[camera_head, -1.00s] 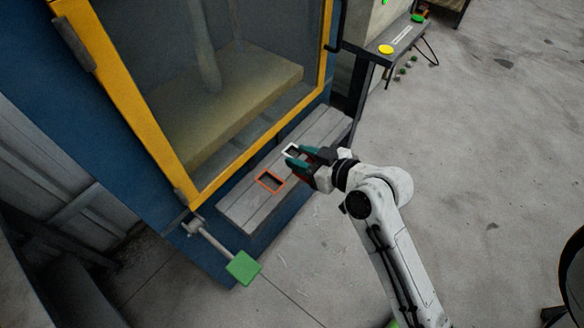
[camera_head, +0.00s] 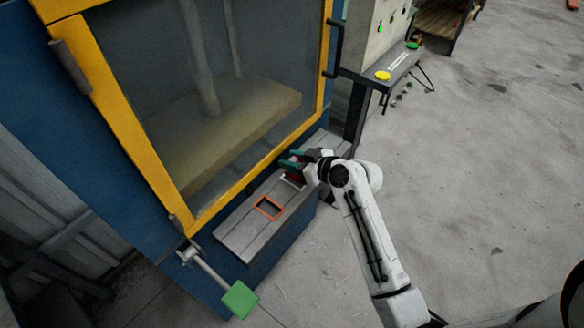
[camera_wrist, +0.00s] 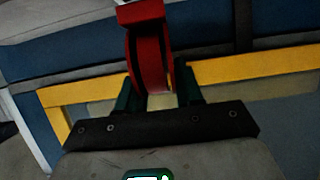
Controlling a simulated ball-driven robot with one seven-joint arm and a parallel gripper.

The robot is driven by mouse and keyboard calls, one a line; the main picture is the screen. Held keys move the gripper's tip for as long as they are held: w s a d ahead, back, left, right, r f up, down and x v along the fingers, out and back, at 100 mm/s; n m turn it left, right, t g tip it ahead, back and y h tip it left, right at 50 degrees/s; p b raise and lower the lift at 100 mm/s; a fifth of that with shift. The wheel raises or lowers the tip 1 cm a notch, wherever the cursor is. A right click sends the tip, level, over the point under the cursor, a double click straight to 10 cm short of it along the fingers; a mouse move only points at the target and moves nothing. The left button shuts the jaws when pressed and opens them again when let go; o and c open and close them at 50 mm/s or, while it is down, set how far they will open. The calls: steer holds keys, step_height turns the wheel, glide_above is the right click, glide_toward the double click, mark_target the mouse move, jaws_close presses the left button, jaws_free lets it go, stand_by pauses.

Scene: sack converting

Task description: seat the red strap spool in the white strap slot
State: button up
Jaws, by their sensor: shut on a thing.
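The red strap spool (camera_wrist: 148,55) is between the teal fingers of my gripper (camera_wrist: 158,95) in the wrist view, and the jaws are shut on it. It stands out beyond the fingertips with a dark band around it. In the head view my gripper (camera_head: 291,163) is over the far end of the grey ledge, and only a little red shows between its fingers. The white strap slot (camera_head: 291,183) is a white-rimmed opening in the ledge, just below the fingers in the picture and partly covered. Whether spool and slot touch, I cannot tell.
An orange-rimmed slot (camera_head: 268,208) lies on the same grey ledge (camera_head: 240,236), left of the white one. The yellow-framed machine window (camera_head: 130,120) rises behind the ledge. A green pad (camera_head: 240,299) sticks out at the front left. Open floor lies to the right.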

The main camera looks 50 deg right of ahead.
steer(key=shift+w+d+f, duration=0.25)
steer(key=shift+w+f, duration=0.15)
steer(key=shift+f, duration=0.1)
step_height(320, 180, down, 2)
steer(key=shift+d+f, duration=0.1)
steer(key=shift+s+f, duration=0.1)
steer(key=shift+f, duration=0.65)
jaws_close()
steer(key=o, duration=0.7)
jaws_free()
steer(key=shift+f, duration=0.1)
steer(key=o, duration=0.3)
steer(key=shift+r, duration=0.25)
steer(key=shift+o, duration=0.2)
